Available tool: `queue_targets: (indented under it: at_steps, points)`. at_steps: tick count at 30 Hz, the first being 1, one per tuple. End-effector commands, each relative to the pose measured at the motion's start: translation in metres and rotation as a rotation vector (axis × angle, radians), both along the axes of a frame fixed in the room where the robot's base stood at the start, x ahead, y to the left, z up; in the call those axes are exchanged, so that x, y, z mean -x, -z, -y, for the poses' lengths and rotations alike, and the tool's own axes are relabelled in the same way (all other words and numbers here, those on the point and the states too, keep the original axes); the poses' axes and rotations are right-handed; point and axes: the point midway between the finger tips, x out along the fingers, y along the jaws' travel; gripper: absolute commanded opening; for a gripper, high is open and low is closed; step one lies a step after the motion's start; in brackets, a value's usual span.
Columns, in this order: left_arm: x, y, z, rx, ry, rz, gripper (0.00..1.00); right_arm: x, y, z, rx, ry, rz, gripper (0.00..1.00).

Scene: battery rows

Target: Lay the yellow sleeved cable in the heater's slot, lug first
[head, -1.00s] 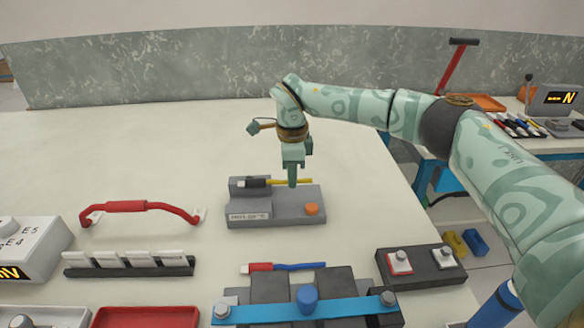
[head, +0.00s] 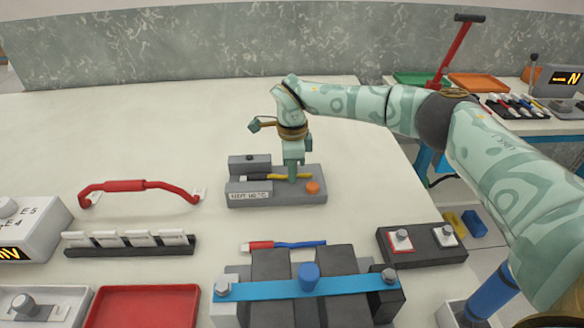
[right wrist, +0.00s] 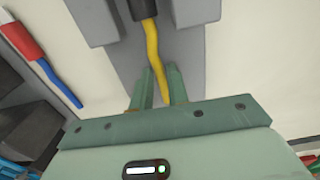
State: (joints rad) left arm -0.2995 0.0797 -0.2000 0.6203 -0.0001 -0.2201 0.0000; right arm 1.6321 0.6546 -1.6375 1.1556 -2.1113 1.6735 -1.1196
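The grey heater (head: 318,192) sits on the table, with two raised walls either side of its slot. The yellow cable (head: 275,176) runs rightward from between these walls, low over the heater's base and slightly bent. In the right wrist view, the cable (right wrist: 152,45) leads to its black sleeve (right wrist: 143,8), which sits between the two grey walls. My left gripper is not in view.
An orange button (head: 312,187) is on the heater's right end. A red-and-blue cable (head: 290,245) lies in front, by a blue-barred clamp (head: 340,286). A red handle (head: 140,186) and a black rack (head: 130,243) stand left. The table behind the heater is clear.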

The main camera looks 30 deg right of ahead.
Motion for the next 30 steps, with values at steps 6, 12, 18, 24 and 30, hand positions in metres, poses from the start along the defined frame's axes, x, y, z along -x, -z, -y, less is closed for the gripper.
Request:
queue_targets:
  at_steps: [6, 12, 18, 24, 30]
  points:
    - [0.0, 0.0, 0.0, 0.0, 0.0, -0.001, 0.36, 0.0, 0.0, 0.0, 0.0, 0.0, 0.0, 0.41]
    - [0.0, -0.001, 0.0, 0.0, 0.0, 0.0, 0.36, 0.0, -0.004, 0.0, 0.0, 0.0, 0.001, 0.41]
    - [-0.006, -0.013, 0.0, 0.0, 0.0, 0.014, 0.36, 0.0, -0.04, 0.0, 0.001, -0.001, 0.006, 0.41]
    - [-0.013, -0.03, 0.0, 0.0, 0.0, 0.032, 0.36, 0.0, -0.097, 0.0, 0.0, 0.001, 0.008, 0.41]
    - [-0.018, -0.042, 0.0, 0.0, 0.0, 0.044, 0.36, 0.0, -0.141, 0.0, 0.001, 0.001, 0.005, 0.41]
